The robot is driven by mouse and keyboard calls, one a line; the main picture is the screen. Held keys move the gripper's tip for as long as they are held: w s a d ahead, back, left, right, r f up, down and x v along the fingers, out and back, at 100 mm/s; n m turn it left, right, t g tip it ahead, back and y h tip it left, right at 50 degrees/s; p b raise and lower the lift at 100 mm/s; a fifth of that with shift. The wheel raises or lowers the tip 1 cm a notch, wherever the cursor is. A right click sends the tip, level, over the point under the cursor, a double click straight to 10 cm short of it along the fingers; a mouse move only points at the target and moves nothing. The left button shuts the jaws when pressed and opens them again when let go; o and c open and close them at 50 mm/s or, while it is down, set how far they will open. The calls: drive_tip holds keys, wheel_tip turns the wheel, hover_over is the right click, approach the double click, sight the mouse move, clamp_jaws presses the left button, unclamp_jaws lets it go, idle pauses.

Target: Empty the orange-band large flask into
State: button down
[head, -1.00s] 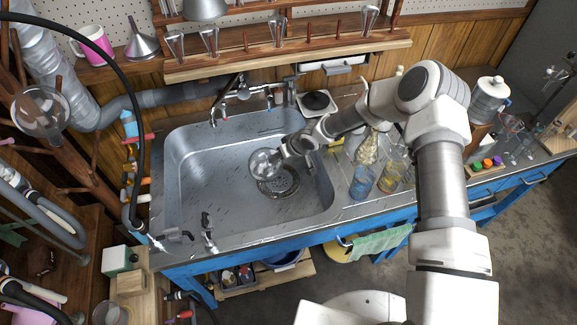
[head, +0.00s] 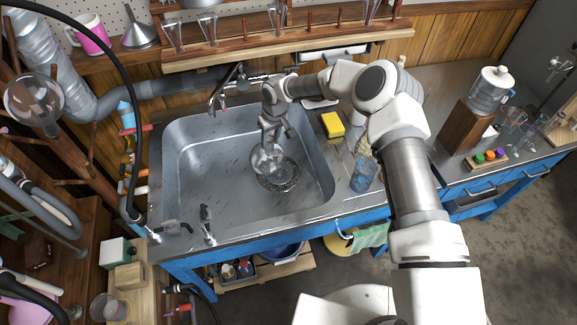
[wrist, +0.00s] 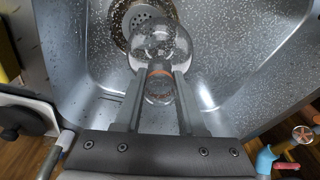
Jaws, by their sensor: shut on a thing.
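My gripper (head: 272,134) hangs over the sink (head: 205,165) and points down. It is shut on the neck of a clear round flask (head: 264,160). In the wrist view the flask (wrist: 160,42) has an orange band (wrist: 160,73) at the neck, between my fingers (wrist: 158,88). Its bulb points away from my gripper, toward the sink floor. The bulb looks clear; I cannot make out any liquid in it. The round drain (head: 282,180) shows below and beside the bulb. I cannot tell the exact gap between bulb and drain.
The faucet (head: 222,92) stands at the sink's back edge, close to my gripper. A yellow sponge (head: 333,124) and a blue-tinted glass (head: 363,174) stand on the counter to the right. A wooden rack (head: 285,45) with glassware hangs above. The sink's left half is free.

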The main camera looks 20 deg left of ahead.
drive_tip(key=b, duration=0.1)
drive_tip(key=a+h+b, duration=0.1)
drive_tip(key=b, duration=0.1)
drive_tip(key=shift+w+f+g, duration=0.3)
drive_tip(key=shift+a+r+h+b, duration=0.15)
drive_tip(key=shift+h+b, duration=0.25)
drive_tip(key=shift+b, duration=0.05)
